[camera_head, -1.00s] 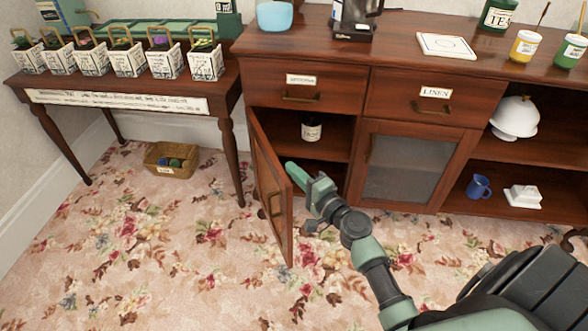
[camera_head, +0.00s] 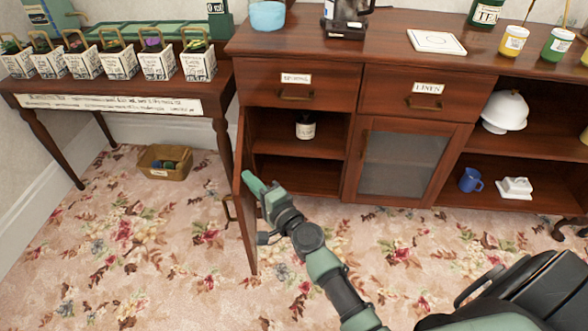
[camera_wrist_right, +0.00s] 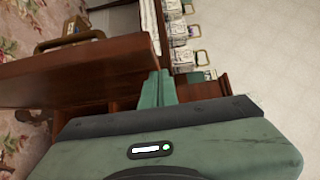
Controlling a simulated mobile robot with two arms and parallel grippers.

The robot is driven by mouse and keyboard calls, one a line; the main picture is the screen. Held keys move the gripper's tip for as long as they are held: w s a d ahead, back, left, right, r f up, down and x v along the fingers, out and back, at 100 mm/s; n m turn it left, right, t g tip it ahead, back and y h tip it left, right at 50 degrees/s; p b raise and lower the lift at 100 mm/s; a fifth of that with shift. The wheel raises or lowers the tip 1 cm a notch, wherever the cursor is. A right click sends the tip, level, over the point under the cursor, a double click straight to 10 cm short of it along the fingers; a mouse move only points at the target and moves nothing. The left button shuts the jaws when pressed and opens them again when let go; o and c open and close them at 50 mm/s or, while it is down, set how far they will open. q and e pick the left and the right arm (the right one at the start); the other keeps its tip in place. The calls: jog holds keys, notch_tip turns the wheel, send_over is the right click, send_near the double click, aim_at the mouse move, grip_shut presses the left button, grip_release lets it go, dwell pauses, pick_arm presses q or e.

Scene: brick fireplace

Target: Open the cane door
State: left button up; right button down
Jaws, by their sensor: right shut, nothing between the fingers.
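The open cabinet door (camera_head: 246,222) hangs from the left side of the dark wood sideboard (camera_head: 310,52). It stands far out from the front, seen nearly edge-on; its front panel is hidden, but its brass handle (camera_head: 228,208) shows on the left. My right gripper (camera_head: 254,186) is shut and empty, with its green fingertips against or very near the door's inner face. In the right wrist view the shut fingers (camera_wrist_right: 157,90) sit beside a long wooden panel (camera_wrist_right: 75,72), which looks like the door. My left gripper is not in view.
The opened compartment holds a small labelled jar (camera_head: 305,127). The middle glazed-looking door (camera_head: 402,163) is shut. A side table (camera_head: 120,92) with several small planters stands left, and a basket (camera_head: 165,163) lies on the floor beneath it.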

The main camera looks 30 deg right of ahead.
jog(key=a, duration=0.1)
jog(key=w+a, duration=0.1)
jog(key=a, duration=0.3)
jog(key=shift+w+a, duration=0.1)
jog(key=shift+w, duration=0.3)
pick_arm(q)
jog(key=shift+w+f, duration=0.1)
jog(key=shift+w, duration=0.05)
pick_arm(e)
jog(key=shift+w+a, duration=0.25)
jog(key=shift+a, duration=0.2)
